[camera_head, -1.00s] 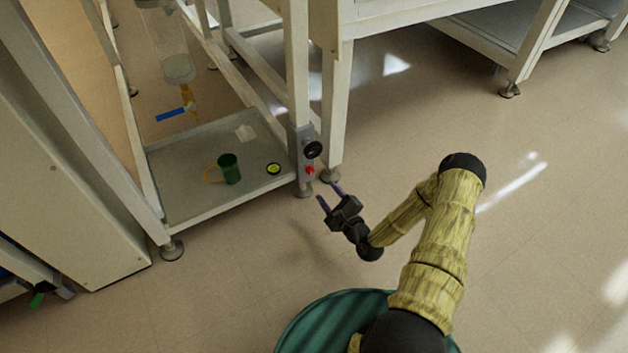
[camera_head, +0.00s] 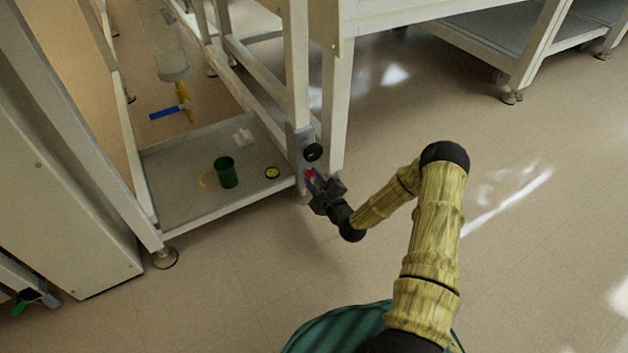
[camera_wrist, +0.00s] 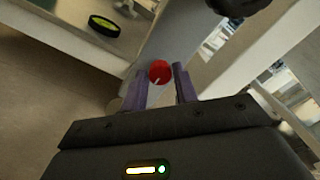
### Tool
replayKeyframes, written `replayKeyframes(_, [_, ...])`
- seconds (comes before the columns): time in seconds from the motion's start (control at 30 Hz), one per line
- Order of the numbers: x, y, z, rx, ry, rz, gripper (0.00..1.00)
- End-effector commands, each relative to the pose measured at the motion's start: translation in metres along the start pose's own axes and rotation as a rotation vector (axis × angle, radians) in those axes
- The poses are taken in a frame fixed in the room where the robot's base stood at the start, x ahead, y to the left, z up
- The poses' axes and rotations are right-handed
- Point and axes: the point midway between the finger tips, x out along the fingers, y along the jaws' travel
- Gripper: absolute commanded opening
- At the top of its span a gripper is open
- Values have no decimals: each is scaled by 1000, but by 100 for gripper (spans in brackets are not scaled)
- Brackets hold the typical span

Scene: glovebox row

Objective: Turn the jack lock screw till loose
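The red lock screw (camera_head: 309,173) sits low on a grey plate (camera_head: 301,143) on the bench leg, below a black round knob (camera_head: 313,152). In the wrist view the red screw (camera_wrist: 160,72) shows a pale line on its face and lies between my fingertips. My gripper (camera_head: 317,178) is open, its purple fingers pointing at the screw. In the wrist view my gripper (camera_wrist: 162,80) has one finger to each side of the screw, with gaps visible. I cannot tell how far the tips reach along it. The black knob (camera_wrist: 236,5) is cut off at the top edge.
A low shelf (camera_head: 180,215) left of the leg holds a green mug (camera_head: 226,172) and a black-and-yellow disc (camera_head: 272,173). A clear vessel with a blue-handled tap (camera_head: 168,113) hangs above it. The floor (camera_head: 540,230) to the right is clear.

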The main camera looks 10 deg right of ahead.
Motion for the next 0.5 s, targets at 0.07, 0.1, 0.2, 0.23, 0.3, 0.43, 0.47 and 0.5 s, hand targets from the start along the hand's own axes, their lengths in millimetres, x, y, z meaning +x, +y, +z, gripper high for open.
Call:
replayKeyframes(0.07, [0, 0, 0, 0, 0, 0, 13])
replayKeyframes(0.1, [0, 0, 0, 0, 0, 0, 5])
replayKeyframes(0.2, [0, 0, 0, 0, 0, 0, 2])
replayKeyframes(0.23, [0, 0, 0, -1, 0, 0, 2])
replayKeyframes(0.3, [0, 0, 0, -4, 0, 0, 2])
replayKeyframes(0.43, [0, 0, 0, -21, 0, 1, 2])
replayKeyframes(0.47, [0, 0, 1, -27, 0, 1, 2])
replayKeyframes(0.5, [0, 0, 1, -37, 0, 1, 2])
